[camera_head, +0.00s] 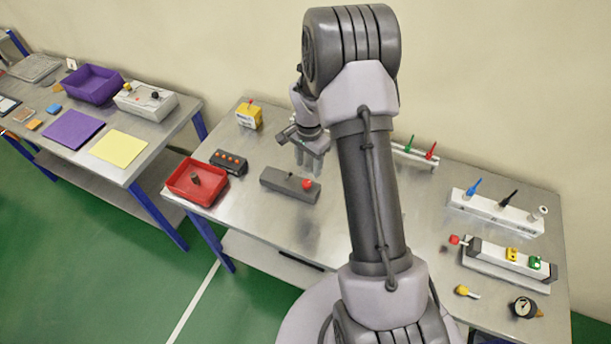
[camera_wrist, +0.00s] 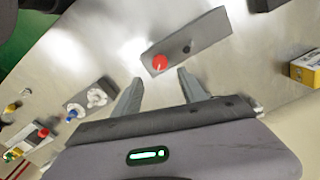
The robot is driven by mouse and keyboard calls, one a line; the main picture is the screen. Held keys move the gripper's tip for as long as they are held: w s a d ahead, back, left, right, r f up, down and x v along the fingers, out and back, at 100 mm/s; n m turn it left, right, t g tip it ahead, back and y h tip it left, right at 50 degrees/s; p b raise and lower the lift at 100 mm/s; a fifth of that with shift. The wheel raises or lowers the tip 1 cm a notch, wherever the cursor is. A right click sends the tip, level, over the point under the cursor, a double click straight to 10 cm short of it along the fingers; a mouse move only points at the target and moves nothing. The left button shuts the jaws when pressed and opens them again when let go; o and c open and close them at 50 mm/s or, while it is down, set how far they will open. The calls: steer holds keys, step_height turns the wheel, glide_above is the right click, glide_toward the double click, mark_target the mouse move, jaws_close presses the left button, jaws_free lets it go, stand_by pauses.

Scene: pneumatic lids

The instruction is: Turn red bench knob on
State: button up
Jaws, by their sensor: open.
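The red bench knob (camera_head: 307,184) sits at the right end of a low dark grey box (camera_head: 277,185) on the middle bench. In the wrist view the red knob (camera_wrist: 160,63) has a pale pointer mark on it, and a small black knob (camera_wrist: 186,50) is beside it on the grey box (camera_wrist: 212,33). My gripper (camera_head: 312,168) is above the bench, just behind the box in the head view. In the wrist view my gripper (camera_wrist: 159,75) is open and empty. Its two fingers point towards the red knob and do not touch it.
A red tray (camera_head: 176,193), a dark box with orange buttons (camera_head: 229,161) and a yellow box (camera_head: 249,115) stand left of the grey box. A white rack with coloured levers (camera_head: 497,211) is at the right. The steel around the grey box is bare.

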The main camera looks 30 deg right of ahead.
mark_target(308, 182)
step_height(308, 182, down, 8)
steer(key=shift+r, duration=0.2)
jaws_close()
